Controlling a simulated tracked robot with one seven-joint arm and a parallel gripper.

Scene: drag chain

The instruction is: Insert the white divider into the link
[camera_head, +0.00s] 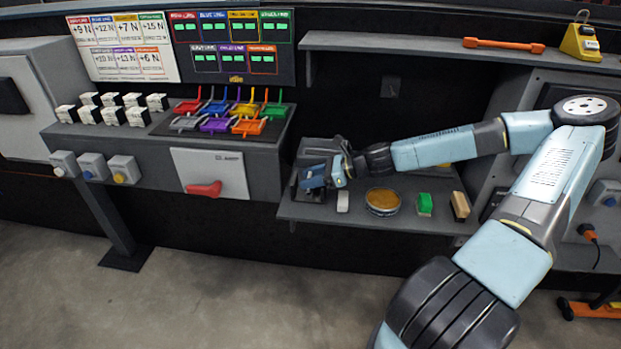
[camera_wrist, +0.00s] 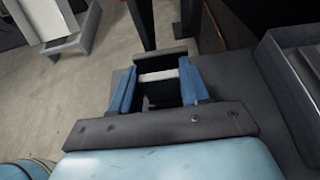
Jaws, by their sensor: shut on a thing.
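My gripper (camera_head: 325,178) reaches left over the lower shelf, at a small dark fixture (camera_head: 297,187) on the shelf's left end. In the wrist view, two blue sides (camera_wrist: 158,88) run forward from the dark palm bar. A narrow white piece, which looks like the white divider (camera_wrist: 158,75), spans the gap between them, and the gripper is shut on it. A dark block lies just beyond and below it. In the head view a blue part (camera_head: 313,178) shows at the gripper's end. I cannot tell whether it is the link or a finger, nor whether the divider touches the link.
On the shelf (camera_head: 285,212), to the right of the gripper, stand a white block (camera_head: 343,202), a round tin (camera_head: 382,202), a green block (camera_head: 425,204) and a tan block (camera_head: 460,206). A panel with coloured clips (camera_head: 235,115) and a red-handled box (camera_head: 205,172) are at left.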

